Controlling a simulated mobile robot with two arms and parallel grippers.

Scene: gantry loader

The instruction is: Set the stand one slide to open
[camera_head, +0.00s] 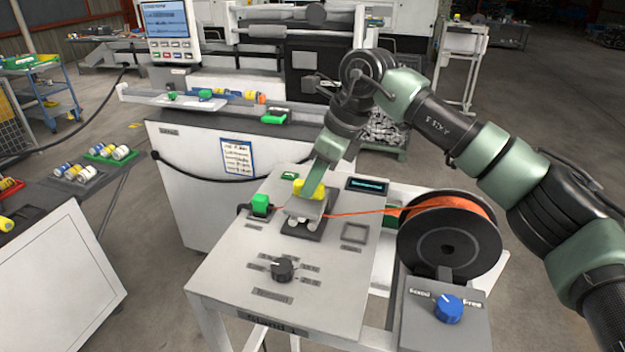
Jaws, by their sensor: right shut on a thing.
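The stand (225,280) is a grey-topped table in the middle foreground. Its slide (305,208) is a light grey block on a dark base plate, with a yellow handle (309,188) on top. My right gripper (313,182) reaches down from above and is shut on the yellow handle; the fingertips are small and partly hidden. The slide's exact position along its base is hard to tell. An orange line (362,211) runs from the slide to the reel. My left gripper is out of view.
A green block (261,205) sits just left of the slide. A black dial (283,270) is on the stand's front half. A large reel (447,243) and a blue knob (448,308) stand at the right. A dark display (367,184) is behind.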

